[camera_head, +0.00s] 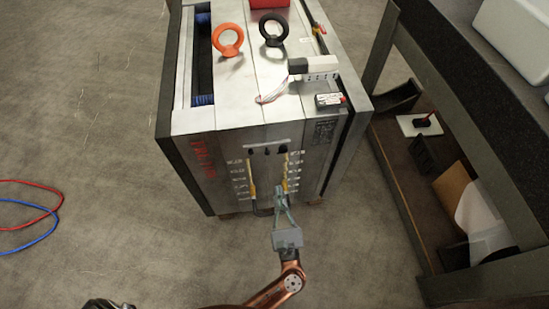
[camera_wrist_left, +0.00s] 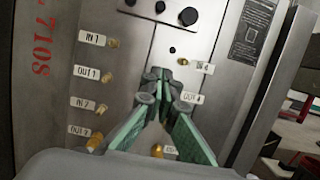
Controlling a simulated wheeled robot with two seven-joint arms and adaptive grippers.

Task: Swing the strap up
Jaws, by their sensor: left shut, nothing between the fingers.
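The steel mould base (camera_head: 225,145) stands upright on the floor, its front face towards me. A short metal bar with several black knobs (camera_wrist_left: 160,14) crosses the upper front face; it also shows in the head view (camera_head: 268,150). I cannot tell for sure whether this bar is the strap. My left gripper (camera_head: 281,190) is in front of the lower front face, below the bar. In the left wrist view its green fingers (camera_wrist_left: 158,76) meet at the tips with nothing between them. They hide part of the face. My right gripper is not in view.
Labelled brass fittings (camera_wrist_left: 112,43) stick out in columns on both sides of the fingers. An orange lifting ring (camera_head: 228,40) and a black one (camera_head: 272,29) stand on top. A dark bench (camera_head: 470,100) stands close on the right. Open floor lies left, with red and blue hoses (camera_head: 40,220).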

